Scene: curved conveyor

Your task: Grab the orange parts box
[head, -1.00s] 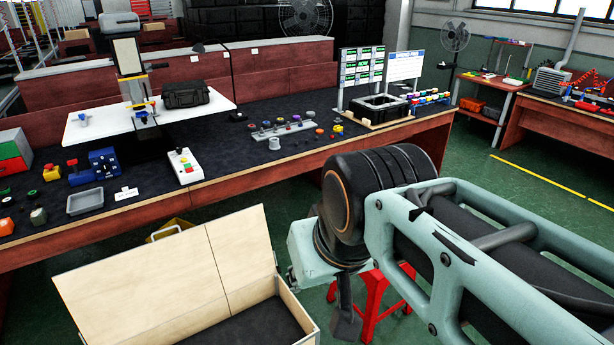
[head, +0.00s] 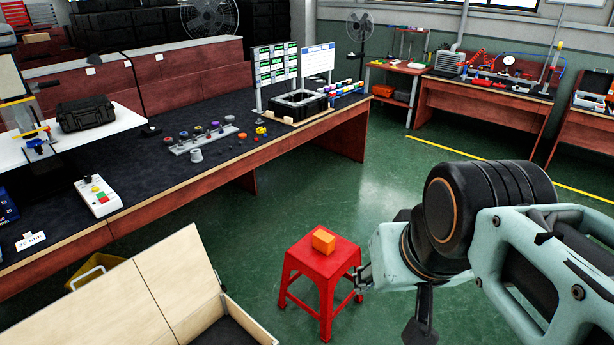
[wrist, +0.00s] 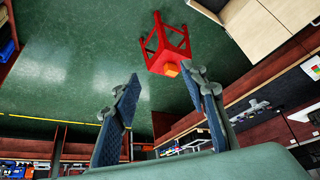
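A small orange box (head: 323,240) sits on top of a red stool (head: 319,262) in the middle of the head view. In the wrist view the orange box (wrist: 171,70) shows on the red stool (wrist: 166,46), beyond my fingertips and between their directions. My gripper (wrist: 166,84) is open, its two blue-grey padded fingers wide apart with nothing between them. In the head view my gripper (head: 363,280) shows only in part, just right of the stool; the arm's wrist housing hides some of it.
A wooden box with an open lid (head: 180,278) stands at the lower left. A long workbench (head: 140,170) with small parts runs along the left. Green floor (head: 390,180) around the stool is clear. Other benches (head: 480,104) stand at the back right.

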